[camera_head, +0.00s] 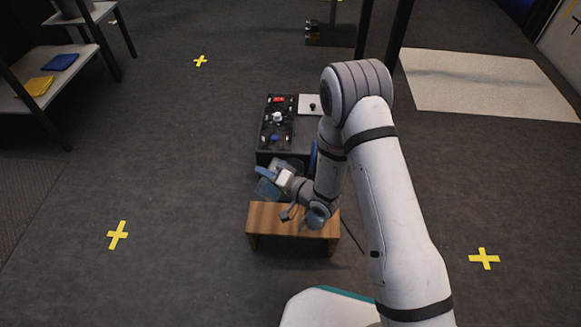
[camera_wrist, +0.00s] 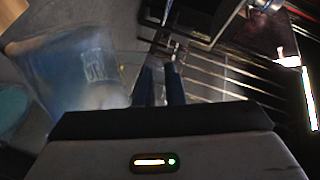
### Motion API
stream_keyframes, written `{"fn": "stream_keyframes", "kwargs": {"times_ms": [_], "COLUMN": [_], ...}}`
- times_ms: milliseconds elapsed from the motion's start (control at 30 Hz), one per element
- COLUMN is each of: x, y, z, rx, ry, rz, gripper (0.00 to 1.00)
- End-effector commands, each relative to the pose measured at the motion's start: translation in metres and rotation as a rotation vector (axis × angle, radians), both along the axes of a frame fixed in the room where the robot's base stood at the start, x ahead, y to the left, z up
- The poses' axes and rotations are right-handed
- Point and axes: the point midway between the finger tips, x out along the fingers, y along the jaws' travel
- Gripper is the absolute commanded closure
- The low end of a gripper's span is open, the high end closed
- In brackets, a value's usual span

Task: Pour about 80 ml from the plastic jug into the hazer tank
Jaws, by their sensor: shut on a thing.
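The plastic jug (camera_wrist: 75,70) is a translucent bluish vessel with a pale label, filling the left of the wrist view, blurred. In the head view the jug (camera_head: 267,190) is small and partly behind my gripper (camera_head: 265,173), above the back edge of a wooden bench. My gripper's two blue fingers also show in the wrist view (camera_wrist: 160,75), close together and shut on the jug; the exact grip point is unclear. I cannot clearly make out the hazer tank or its opening, nor the liquid level in the jug.
The wooden bench (camera_head: 292,218) stands just in front of the jug. A dark case with a control panel (camera_head: 277,120) stands behind it, with a white plate (camera_head: 311,104) beside the panel. Shelves with folded cloths (camera_head: 60,62) are at far left. Floor on both sides is open.

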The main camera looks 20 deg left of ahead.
Motion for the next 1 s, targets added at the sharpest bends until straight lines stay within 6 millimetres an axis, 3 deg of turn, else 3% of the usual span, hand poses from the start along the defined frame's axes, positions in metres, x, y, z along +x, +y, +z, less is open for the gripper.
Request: {"fn": "stream_keyframes", "kwargs": {"times_ms": [1000], "x": [0.0052], "y": [-0.0013], "z": [0.0091], "rx": [0.02], "ry": [0.074], "rz": [0.002], "gripper": [1.0]}}
